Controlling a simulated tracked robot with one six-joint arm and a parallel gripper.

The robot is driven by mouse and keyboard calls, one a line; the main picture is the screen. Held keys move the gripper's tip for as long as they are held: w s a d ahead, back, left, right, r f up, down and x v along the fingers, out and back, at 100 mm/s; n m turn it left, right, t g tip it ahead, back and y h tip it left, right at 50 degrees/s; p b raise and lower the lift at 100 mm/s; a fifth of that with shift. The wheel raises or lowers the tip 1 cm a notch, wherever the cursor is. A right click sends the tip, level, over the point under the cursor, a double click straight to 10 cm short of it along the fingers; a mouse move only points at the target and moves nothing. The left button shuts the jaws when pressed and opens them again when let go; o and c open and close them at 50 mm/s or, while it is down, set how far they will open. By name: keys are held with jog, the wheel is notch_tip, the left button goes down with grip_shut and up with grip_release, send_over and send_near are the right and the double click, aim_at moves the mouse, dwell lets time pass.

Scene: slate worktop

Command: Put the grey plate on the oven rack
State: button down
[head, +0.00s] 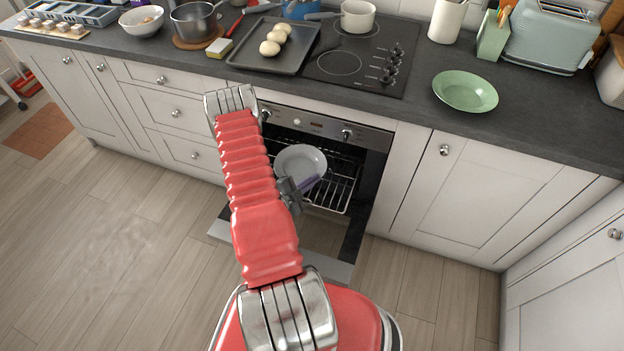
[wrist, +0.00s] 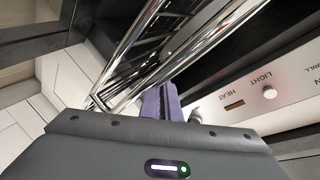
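The grey plate (head: 301,157) is in the open oven, over the wire rack (head: 340,187); I cannot tell whether its underside touches the wires. In the wrist view, the fingers (wrist: 161,101) are nearly touching, beside the shiny rack wires (wrist: 135,48).
The oven door (head: 325,236) is folded down below the rack. The oven's control panel (head: 325,126) is just above the opening. A green plate (head: 465,91) and a baking tray (head: 268,62) are on the worktop.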

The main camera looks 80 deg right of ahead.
jog(key=shift+f, duration=0.1)
jog(key=c, duration=2.3)
grip_release()
jog(key=shift+v, duration=6.05)
jog(key=shift+f, duration=0.1)
